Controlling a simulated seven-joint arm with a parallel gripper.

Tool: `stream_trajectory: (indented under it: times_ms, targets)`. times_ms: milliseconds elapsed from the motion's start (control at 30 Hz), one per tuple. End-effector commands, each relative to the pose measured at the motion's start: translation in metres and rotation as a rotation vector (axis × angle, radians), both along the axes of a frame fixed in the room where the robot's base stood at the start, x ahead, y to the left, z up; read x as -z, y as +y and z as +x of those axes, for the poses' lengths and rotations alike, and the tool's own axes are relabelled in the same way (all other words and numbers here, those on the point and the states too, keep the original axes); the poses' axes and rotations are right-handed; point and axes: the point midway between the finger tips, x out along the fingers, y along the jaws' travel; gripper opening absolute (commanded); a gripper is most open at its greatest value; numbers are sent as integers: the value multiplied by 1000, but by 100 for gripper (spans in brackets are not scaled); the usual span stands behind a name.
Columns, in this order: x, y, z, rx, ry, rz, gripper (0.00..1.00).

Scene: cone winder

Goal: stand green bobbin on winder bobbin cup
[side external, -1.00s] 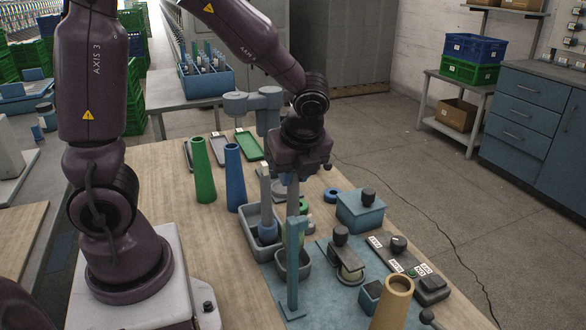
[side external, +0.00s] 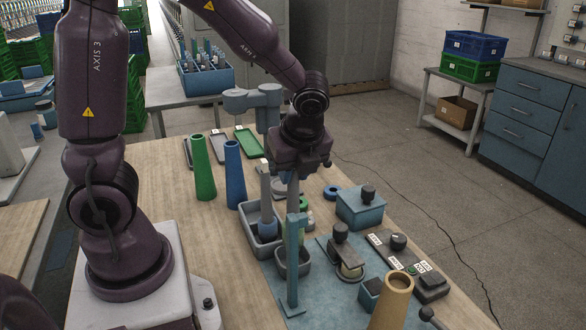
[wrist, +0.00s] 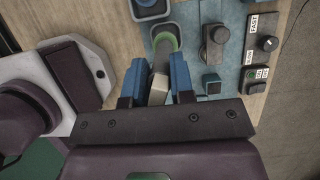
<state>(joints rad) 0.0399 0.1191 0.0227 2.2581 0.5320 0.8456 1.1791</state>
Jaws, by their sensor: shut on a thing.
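My gripper (wrist: 157,84) is shut on the pale upper end of the green bobbin (wrist: 159,88), between its two blue fingers in the wrist view. A green rounded base (wrist: 165,32) shows beyond the fingertips and appears to be the bobbin's lower end. In the side external view my gripper (side external: 296,178) points down over the bench, and a blue upright post (side external: 293,265) partly hides the held bobbin. The winder's blue-green base plate (side external: 335,300) lies below and to the right. I cannot pick out the bobbin cup with certainty.
A grey tray (side external: 251,222) holding a blue-based bobbin (side external: 267,228) is close left of my gripper. A smaller grey bin (side external: 293,262) is in front. Green (side external: 203,170) and blue (side external: 234,175) cones stand left; a tan cone (side external: 391,305) and control panel (side external: 409,266) are right.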

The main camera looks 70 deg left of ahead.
Motion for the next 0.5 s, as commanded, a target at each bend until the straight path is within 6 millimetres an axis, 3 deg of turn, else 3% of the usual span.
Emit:
stream_trajectory:
  times_ms: [500]
  targets:
    - [19, 0, 0, 0, 2, 1, 2]
